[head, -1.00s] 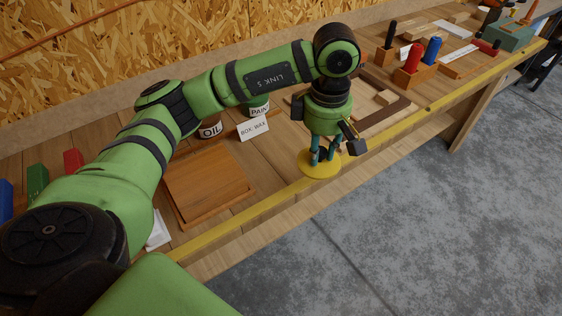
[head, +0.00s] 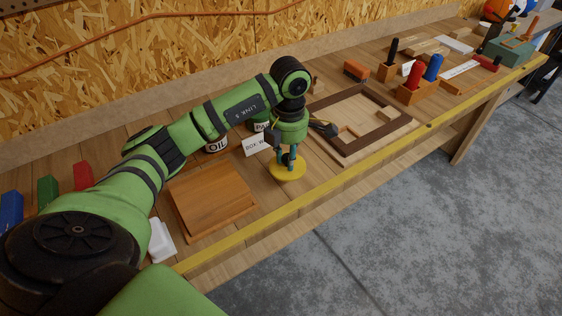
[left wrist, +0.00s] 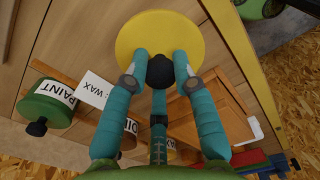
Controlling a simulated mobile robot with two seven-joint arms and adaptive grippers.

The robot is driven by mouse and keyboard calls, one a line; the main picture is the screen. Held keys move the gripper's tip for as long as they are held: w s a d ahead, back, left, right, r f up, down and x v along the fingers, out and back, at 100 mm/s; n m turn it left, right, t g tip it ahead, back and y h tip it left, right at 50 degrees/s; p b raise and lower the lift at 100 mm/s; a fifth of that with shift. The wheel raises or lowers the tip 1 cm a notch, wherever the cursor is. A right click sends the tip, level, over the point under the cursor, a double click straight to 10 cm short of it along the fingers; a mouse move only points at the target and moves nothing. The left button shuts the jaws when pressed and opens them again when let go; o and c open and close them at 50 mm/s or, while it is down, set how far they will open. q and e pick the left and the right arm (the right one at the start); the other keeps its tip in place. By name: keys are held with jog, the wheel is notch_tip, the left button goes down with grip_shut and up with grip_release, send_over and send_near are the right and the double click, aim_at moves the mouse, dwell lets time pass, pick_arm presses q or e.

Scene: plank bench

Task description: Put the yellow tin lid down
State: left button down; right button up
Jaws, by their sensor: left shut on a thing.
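The yellow tin lid (head: 287,174) is a round flat disc with a black knob (left wrist: 160,71) at its middle. My left gripper (head: 286,160) is shut on that knob from above. The lid (left wrist: 155,28) looks about level and is over the plank bench, between the wooden tray and the dark-framed board. I cannot tell whether its underside touches the planks or hangs a little above them. My fingers hide part of the lid. My right gripper is not in view.
The orange-brown wooden tray (head: 212,198) lies left of the lid. An OIL tin (head: 216,145), a PAINT tin (left wrist: 46,104) and a white card (head: 255,145) stand behind. The dark-framed board (head: 378,137) lies right. Bare planks (head: 300,200) and a yellow front edge (head: 330,187) lie nearer.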

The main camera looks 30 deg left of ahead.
aim_at(282, 167)
pick_arm(q)
jog(key=shift+a+f, duration=0.5)
jog(key=shift+a, duration=0.4)
jog(key=shift+f+p, duration=0.25)
jog(key=shift+p, duration=0.1)
notch_tip(282, 167, down, 3)
jog(key=shift+f+p, duration=0.15)
jog(key=shift+p, duration=0.6)
jog(key=shift+f, duration=0.2)
jog(key=shift+f, duration=0.1)
jog(key=shift+f+b, duration=0.15)
jog(key=shift+b, duration=0.15)
jog(key=c, duration=1)
grip_release()
